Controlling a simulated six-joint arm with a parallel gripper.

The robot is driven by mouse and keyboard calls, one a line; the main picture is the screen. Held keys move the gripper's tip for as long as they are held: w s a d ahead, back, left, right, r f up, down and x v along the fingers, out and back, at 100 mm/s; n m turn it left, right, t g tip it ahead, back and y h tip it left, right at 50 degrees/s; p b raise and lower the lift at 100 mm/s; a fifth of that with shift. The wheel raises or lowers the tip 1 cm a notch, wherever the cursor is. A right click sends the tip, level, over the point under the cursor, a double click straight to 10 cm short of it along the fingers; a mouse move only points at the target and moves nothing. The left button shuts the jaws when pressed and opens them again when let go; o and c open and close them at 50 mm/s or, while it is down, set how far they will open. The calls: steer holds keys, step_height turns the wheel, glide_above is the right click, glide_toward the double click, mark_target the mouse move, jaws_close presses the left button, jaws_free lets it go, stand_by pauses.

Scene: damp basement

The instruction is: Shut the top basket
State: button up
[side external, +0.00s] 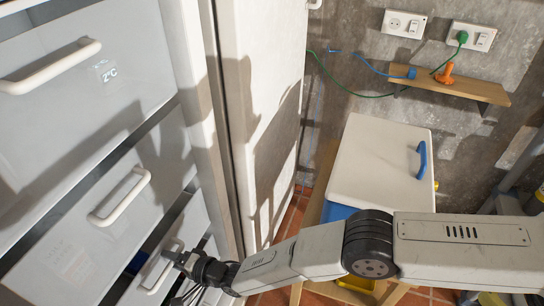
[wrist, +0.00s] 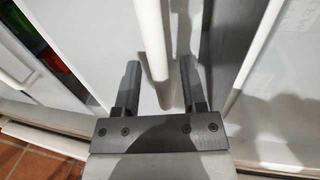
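A white cabinet has several stacked white fronts in the side view. An upper front (side external: 100,120) carries a 2°C display and a white bar handle (side external: 50,66). Below it is another front (side external: 70,240) with its own handle (side external: 120,197). My gripper (side external: 174,254) is at the handle (side external: 158,268) of a lower front. I cannot tell which front is the top basket. In the wrist view my gripper (wrist: 158,82) is open, with a white handle bar (wrist: 152,40) between its fingers, not visibly clamped.
Red and green contents (wrist: 28,38) show behind a neighbouring front in the wrist view. A tall white door or panel (side external: 258,110) stands right of the cabinet. A white box with a blue handle (side external: 375,165) sits on a wooden stand behind my arm. A small shelf (side external: 450,86) is on the wall.

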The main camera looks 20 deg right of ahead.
steer(key=shift+s+d+r, duration=0.1)
steer(key=v, duration=0.7)
steer(key=shift+s, duration=0.2)
stand_by(0.7)
steer(key=shift+d, duration=0.2)
steer(key=shift+w, duration=0.1)
steer(key=w+d+r+n+g+h, duration=0.1)
steer(key=w+d+r+h, duration=0.15)
steer(key=d+r, duration=0.4)
steer(key=w+d+r+n+h, duration=0.2)
steer(key=w+d+r, duration=0.1)
steer(key=d, duration=0.6)
steer(key=w+d+r+n+g+h, duration=0.1)
steer(key=w+d+r+h, duration=0.15)
steer(key=d+r, duration=0.4)
steer(key=s+d+r+n+g+h, duration=0.15)
steer(key=s+d, duration=0.25)
steer(key=d, duration=0.4)
steer(key=s+d+r+n+g+h, duration=0.15)
steer(key=s+d, duration=0.25)
steer(key=d, duration=0.4)
steer(key=s+d+r+n+g+h, duration=0.1)
steer(key=s+d+r+n+g, duration=0.1)
steer(key=s+d, duration=0.7)
steer(key=s+r+g, duration=0.1)
steer(key=s, duration=0.3)
steer(key=shift+s+d, duration=0.3)
steer(key=shift+d, duration=0.05)
